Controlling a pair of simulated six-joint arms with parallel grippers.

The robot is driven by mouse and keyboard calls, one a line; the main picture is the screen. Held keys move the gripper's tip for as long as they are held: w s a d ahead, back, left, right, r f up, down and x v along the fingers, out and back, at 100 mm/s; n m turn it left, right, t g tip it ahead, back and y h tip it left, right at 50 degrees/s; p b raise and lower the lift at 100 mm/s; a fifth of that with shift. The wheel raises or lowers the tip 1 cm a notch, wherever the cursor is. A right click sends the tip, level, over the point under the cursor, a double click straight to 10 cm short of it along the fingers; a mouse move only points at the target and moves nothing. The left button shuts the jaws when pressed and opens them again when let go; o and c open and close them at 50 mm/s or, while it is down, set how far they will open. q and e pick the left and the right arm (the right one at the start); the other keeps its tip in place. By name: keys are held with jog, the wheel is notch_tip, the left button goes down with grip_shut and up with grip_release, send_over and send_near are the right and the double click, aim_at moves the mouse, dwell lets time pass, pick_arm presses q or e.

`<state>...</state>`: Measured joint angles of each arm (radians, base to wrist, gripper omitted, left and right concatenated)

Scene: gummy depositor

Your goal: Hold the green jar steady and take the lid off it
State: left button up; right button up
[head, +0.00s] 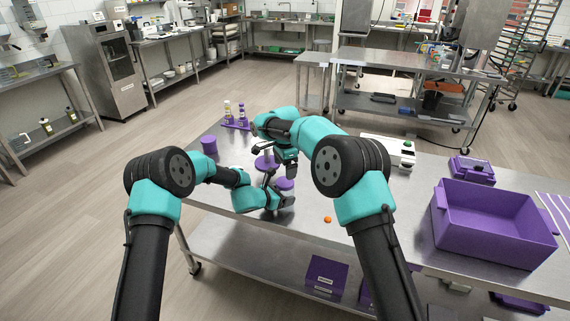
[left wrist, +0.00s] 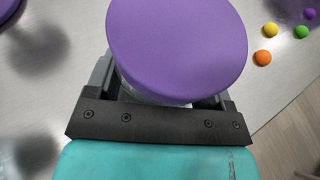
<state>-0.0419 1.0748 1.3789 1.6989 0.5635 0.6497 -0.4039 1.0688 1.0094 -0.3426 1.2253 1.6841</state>
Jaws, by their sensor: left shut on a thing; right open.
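A jar with a round purple lid (left wrist: 178,40) stands between the fingers of my left gripper (left wrist: 165,92) in the left wrist view. A little clear wall shows below the lid; most of the jar's body and any green in it are hidden. In the head view the lid (head: 286,184) shows just beside my left gripper (head: 274,184), which is shut on the jar. The lid looks seated on the jar. My right gripper (head: 289,166) is open, pointing down just above that lid. Whether its fingers touch the lid cannot be told.
Another purple lid (head: 264,163) is close behind, left of the jar. A purple cylinder (head: 209,145) and a rack of bottles (head: 237,122) stand farther left. Small candies, one orange (left wrist: 263,57), lie on the table. A purple bin (head: 485,225) is at the right.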

aim_at(285, 181)
notch_tip(285, 181, down, 7)
jog(key=shift+r, duration=0.2)
dwell(0.3)
jog(key=c, duration=0.9)
jog(key=shift+n, duration=1.7)
jog(key=shift+c, duration=0.2)
jog(key=o, duration=1)
